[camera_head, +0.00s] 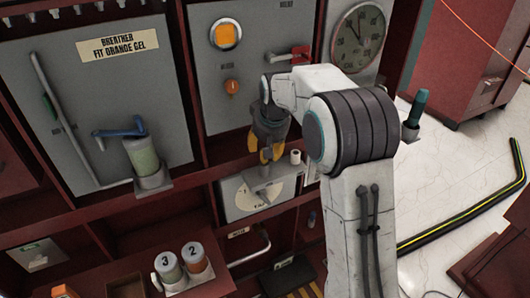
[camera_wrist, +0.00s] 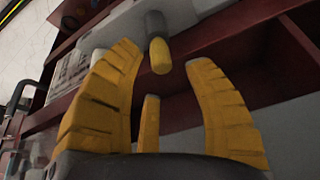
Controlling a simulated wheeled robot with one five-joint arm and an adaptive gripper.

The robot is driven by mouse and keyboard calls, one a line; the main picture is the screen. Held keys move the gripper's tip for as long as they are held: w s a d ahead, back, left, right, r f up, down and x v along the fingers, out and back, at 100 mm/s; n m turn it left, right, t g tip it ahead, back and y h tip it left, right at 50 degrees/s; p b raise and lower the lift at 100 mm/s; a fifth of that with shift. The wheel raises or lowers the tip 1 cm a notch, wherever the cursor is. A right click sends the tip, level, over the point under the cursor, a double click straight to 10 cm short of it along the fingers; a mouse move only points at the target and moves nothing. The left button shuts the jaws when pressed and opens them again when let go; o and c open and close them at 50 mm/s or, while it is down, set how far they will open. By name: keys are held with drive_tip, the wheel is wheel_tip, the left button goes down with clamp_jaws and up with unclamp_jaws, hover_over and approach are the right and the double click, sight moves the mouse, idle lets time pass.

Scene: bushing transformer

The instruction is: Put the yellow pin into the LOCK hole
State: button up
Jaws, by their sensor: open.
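My gripper (camera_head: 267,154) points downward in the head view, with its yellow fingers just above the dial panel. In the wrist view my gripper (camera_wrist: 165,62) has its yellow fingers spread. A short rod with a grey body and yellow rounded end, apparently the yellow pin (camera_wrist: 160,56), shows between and beyond the fingertips. I see no finger closed on it. In the head view I cannot tell the pin apart from my yellow fingers. No LOCK lettering is legible, and I cannot make out the LOCK hole.
The dial panel (camera_head: 240,200) sits in the red frame below my gripper. Around it are a red-handled switch (camera_head: 290,54), an orange knob (camera_head: 232,87), a round gauge (camera_head: 358,37) and a breather canister (camera_head: 142,156). Canisters marked 3 (camera_head: 168,266) and 2 (camera_head: 195,257) stand lower left.

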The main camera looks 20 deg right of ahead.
drive_tip(key=v, duration=0.7)
drive_tip(key=s+f+g, duration=0.3)
drive_tip(key=s+f, duration=0.5)
drive_tip(key=s, duration=0.2)
drive_tip(key=s+r+t, duration=0.1)
drive_tip(key=s+r, duration=0.1)
drive_tip(key=s, duration=0.8)
drive_tip(key=s+r+t, duration=0.1)
drive_tip(key=s+r, duration=0.1)
drive_tip(key=s, duration=0.9)
drive_tip(key=shift+s+n, duration=0.2)
drive_tip(key=shift+n, duration=0.2)
